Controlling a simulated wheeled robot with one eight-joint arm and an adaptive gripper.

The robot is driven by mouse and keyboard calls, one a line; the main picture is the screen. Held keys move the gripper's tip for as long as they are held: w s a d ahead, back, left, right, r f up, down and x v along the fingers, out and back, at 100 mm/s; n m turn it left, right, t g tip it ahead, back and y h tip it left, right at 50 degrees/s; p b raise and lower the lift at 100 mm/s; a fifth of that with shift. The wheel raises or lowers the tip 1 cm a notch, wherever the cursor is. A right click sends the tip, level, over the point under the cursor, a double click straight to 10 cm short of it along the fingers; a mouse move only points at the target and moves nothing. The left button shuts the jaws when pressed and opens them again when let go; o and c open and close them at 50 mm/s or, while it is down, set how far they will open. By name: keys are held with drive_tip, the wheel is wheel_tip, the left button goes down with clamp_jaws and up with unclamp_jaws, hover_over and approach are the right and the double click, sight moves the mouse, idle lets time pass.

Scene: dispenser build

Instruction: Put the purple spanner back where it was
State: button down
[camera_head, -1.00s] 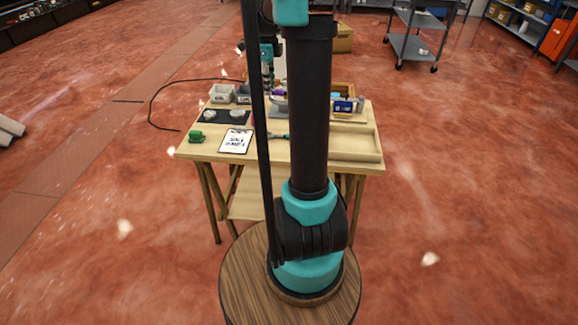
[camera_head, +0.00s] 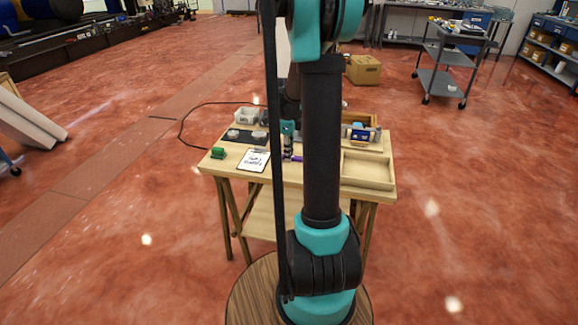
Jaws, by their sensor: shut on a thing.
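A purple piece, which looks like the purple spanner (camera_head: 292,158), shows low at my gripper's fingers, over the front-middle of the wooden table (camera_head: 318,176). My gripper (camera_head: 288,153) points down there, shut on the spanner. The spanner is small in view and partly hidden by the fingers and my arm, so I cannot tell whether it touches the tabletop.
A clipboard (camera_head: 254,160) lies left of my gripper, with a small green object (camera_head: 218,153) farther left. A black mat (camera_head: 232,137) and pale bins (camera_head: 246,115) are behind. An empty shallow wooden tray (camera_head: 367,170) is at right. My arm hides the table's middle.

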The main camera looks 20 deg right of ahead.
sight(289, 172)
drive_tip(key=shift+f, duration=2.9)
drive_tip(key=shift+f, duration=0.15)
drive_tip(key=c, duration=1.4)
unclamp_jaws()
